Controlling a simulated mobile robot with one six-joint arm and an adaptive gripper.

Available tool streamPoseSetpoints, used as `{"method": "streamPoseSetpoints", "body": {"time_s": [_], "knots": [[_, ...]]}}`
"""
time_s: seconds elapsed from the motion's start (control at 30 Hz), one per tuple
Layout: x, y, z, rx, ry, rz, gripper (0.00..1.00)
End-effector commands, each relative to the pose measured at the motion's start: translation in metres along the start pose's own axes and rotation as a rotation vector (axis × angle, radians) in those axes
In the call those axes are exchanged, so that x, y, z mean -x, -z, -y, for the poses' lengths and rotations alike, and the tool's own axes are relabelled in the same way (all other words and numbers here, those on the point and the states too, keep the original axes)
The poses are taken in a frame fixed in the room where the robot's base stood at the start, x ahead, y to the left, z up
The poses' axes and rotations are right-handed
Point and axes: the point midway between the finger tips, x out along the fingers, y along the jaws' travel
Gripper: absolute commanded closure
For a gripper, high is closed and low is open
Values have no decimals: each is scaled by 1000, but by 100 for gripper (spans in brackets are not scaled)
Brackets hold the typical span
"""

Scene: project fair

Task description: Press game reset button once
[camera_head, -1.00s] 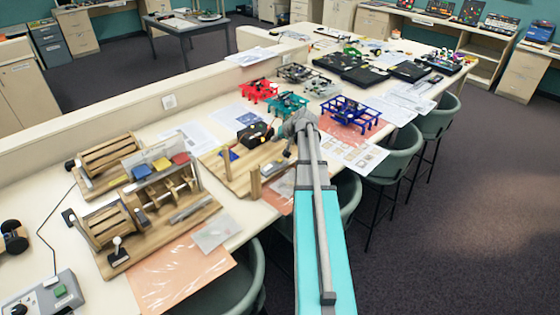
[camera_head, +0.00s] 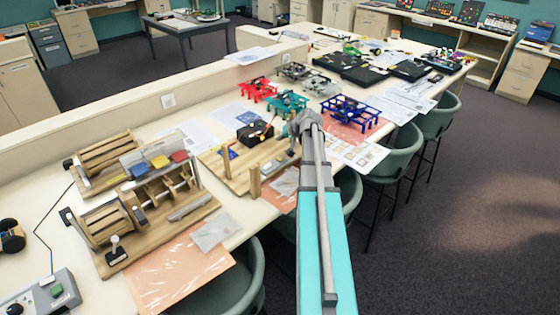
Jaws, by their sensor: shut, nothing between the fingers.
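My arm reaches forward over the table's right edge. My gripper (camera_head: 303,124), small and grey at its far end, is shut and empty; its fingertips are hard to make out. It is above the right end of a wooden game board (camera_head: 232,176) with upright posts and a black box (camera_head: 255,133). A grey control box (camera_head: 32,300) at the lower left carries a green button (camera_head: 57,290) and a black knob. No label is readable, so I cannot tell which button is the game reset. My arm hides part of the board and table.
Wooden drum machines (camera_head: 150,205) stand on the left of the table. Red, teal and blue frames (camera_head: 350,112) stand beyond my gripper. Green chairs (camera_head: 395,160) line the right side. Open carpet (camera_head: 460,220) lies to the right.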

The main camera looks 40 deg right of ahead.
Motion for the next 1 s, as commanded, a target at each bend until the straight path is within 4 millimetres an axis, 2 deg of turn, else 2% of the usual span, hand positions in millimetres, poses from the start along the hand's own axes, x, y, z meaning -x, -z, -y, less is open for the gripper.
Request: {"method": "streamPoseSetpoints", "body": {"time_s": [0.6,1.0], "knots": [[-38,-28,-27,1,0,1,100],[-51,-37,-36,1,1,1,100]]}}
